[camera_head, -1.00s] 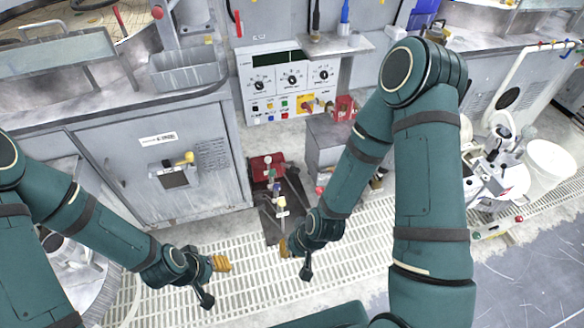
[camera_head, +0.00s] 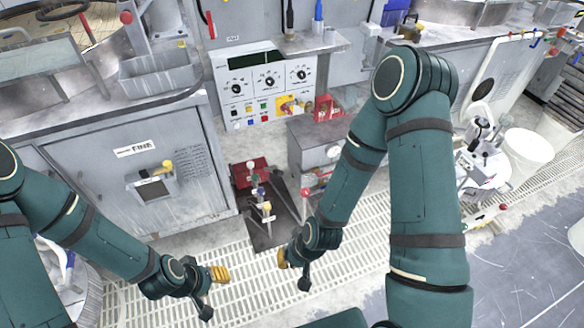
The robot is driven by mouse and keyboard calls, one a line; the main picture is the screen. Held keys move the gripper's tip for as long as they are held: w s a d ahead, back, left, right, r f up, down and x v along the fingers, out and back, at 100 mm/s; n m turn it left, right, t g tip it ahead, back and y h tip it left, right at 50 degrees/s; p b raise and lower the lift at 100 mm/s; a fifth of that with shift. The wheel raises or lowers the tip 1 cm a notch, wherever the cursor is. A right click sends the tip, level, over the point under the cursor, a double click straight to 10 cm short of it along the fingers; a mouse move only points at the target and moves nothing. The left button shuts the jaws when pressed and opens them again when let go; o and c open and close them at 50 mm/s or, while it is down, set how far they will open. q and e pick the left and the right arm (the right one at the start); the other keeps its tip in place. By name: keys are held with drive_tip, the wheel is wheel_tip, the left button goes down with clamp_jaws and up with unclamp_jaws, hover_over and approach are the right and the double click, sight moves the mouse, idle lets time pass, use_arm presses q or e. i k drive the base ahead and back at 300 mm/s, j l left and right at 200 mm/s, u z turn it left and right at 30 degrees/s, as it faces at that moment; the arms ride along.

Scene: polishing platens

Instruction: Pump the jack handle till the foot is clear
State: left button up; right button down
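A red jack-like unit (camera_head: 250,174) sits on the floor between the grey cabinets, with a dark plate (camera_head: 262,240) in front of it. A thin upright rod with small pale and yellow parts, perhaps the jack handle (camera_head: 267,210), stands in front of the red unit. My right gripper (camera_head: 283,258) is below and right of the rod, apart from it in the picture. My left gripper (camera_head: 219,273) is lower left of the rod, with nothing visible in it. Both show small yellow fingers, too small to tell open from shut. I cannot make out the foot clearly.
A grey cabinet (camera_head: 105,175) stands at left and a smaller grey box (camera_head: 312,150) right of the red unit. A control panel (camera_head: 262,84) is behind. A white bucket (camera_head: 528,158) stands at right. Pale floor grating (camera_head: 350,245) is open around my grippers.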

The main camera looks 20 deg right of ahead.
sight(276, 173)
drive_tip(key=i+z, duration=0.15)
drive_tip(key=z, duration=0.2)
drive_tip(key=i+j+z, duration=0.15)
drive_tip(key=z, duration=0.2)
drive_tip(key=i+j+z, duration=0.15)
drive_tip(key=z, duration=0.2)
drive_tip(key=i+j+z, duration=0.2)
drive_tip(key=i+j, duration=0.15)
drive_tip(key=j, duration=0.25)
drive_tip(key=i+j+z, duration=0.1)
drive_tip(key=i+j, duration=0.15)
drive_tip(key=j, duration=0.15)
drive_tip(key=i+j, duration=0.25)
drive_tip(key=j, duration=0.3)
